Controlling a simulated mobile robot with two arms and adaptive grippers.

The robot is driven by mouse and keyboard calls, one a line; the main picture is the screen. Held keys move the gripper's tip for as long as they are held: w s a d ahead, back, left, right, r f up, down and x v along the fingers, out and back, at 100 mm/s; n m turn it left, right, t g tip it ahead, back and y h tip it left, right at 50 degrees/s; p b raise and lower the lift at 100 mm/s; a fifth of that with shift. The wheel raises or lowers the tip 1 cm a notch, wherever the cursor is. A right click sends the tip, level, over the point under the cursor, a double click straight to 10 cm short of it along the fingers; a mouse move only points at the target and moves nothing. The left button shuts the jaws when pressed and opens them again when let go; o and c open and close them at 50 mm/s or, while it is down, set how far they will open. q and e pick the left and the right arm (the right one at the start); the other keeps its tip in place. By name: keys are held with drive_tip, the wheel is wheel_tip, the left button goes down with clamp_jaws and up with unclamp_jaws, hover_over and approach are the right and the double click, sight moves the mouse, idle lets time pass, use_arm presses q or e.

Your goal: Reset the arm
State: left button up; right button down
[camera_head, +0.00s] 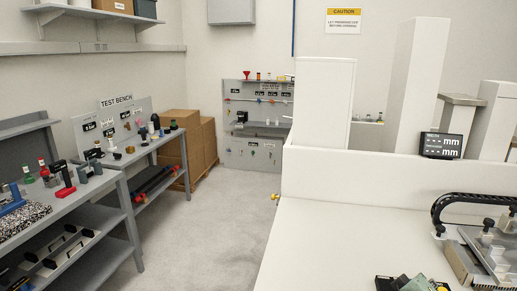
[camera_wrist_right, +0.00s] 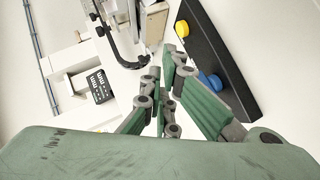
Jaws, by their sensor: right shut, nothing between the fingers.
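My right gripper (camera_wrist_right: 168,66) shows in the right wrist view with its green-padded fingers drawn together and nothing between them. It is beside a black control box with a yellow button (camera_wrist_right: 182,28) and a blue button (camera_wrist_right: 208,81). Whether it touches the box cannot be told. A green and dark part at the bottom edge of the head view appears to belong to my right arm or gripper. My left arm and gripper are not in view.
A white worktop (camera_head: 345,245) is largely clear. A metal fixture (camera_head: 480,250) and black cable chain (camera_head: 470,200) stand at its right, below a millimetre display (camera_head: 441,146). Cluttered grey benches (camera_head: 115,175) line the left; boxes (camera_head: 190,145) stand behind. Floor (camera_head: 215,220) between is free.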

drive_tip(key=s+a+f+g+y, duration=0.2)
drive_tip(key=s+a+f+y, duration=0.3)
drive_tip(key=s+a+f, duration=0.7)
drive_tip(key=s+a+f+m+g+y, duration=0.1)
drive_tip(key=s+a+g+y, duration=0.15)
drive_tip(key=s+a, duration=0.55)
drive_tip(key=s+a+f+g+y, duration=0.1)
drive_tip(key=s+a+y, duration=0.3)
drive_tip(key=s, duration=0.7)
wheel_tip(320, 180, down, 30)
drive_tip(key=g+b, duration=0.1)
drive_tip(key=b, duration=0.4)
use_arm(q)
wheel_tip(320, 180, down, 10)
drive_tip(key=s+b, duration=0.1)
drive_tip(key=b, duration=0.4)
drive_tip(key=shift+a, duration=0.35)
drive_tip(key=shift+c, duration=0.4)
use_arm(e)
drive_tip(key=s+d+f, duration=0.1)
drive_tip(key=s+f, duration=0.8)
drive_tip(key=f, duration=0.2)
drive_tip(key=s+d+f+g, duration=0.1)
drive_tip(key=s+d+f, duration=0.1)
drive_tip(key=s+f, duration=0.7)
wheel_tip(320, 180, down, 2)
drive_tip(key=shift+s+d+f+h, duration=0.15)
drive_tip(key=shift+d+f+h, duration=0.1)
drive_tip(key=shift+h, duration=0.1)
